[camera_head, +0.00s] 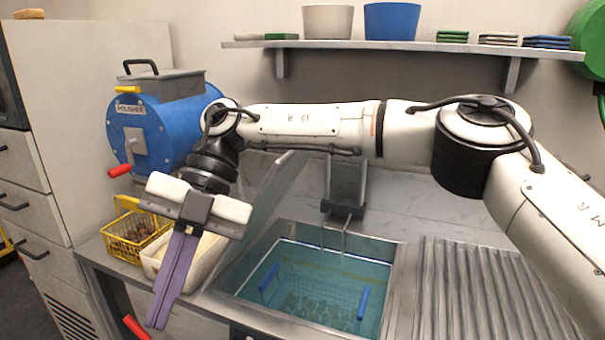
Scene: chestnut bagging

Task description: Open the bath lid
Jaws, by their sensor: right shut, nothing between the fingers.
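The bath (394,290) is a sunken metal basin of teal water at the lower middle. Its water surface is in plain view. A grey panel that looks like the bath lid (277,190) stands tilted up along the basin's left edge. My right arm crosses above and hides part of its upper end. My right gripper (160,318) has long purple fingers, shut together with nothing between them. It points down, left of the lid and apart from it, in front of the white tub. My left gripper is not in view.
A wire basket with blue handles (363,303) sits in the water. A yellow basket (128,232) of brown chestnuts and a white tub (205,262) stand at left, below the blue polisher (160,130). A ribbed drainboard (480,295) lies right.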

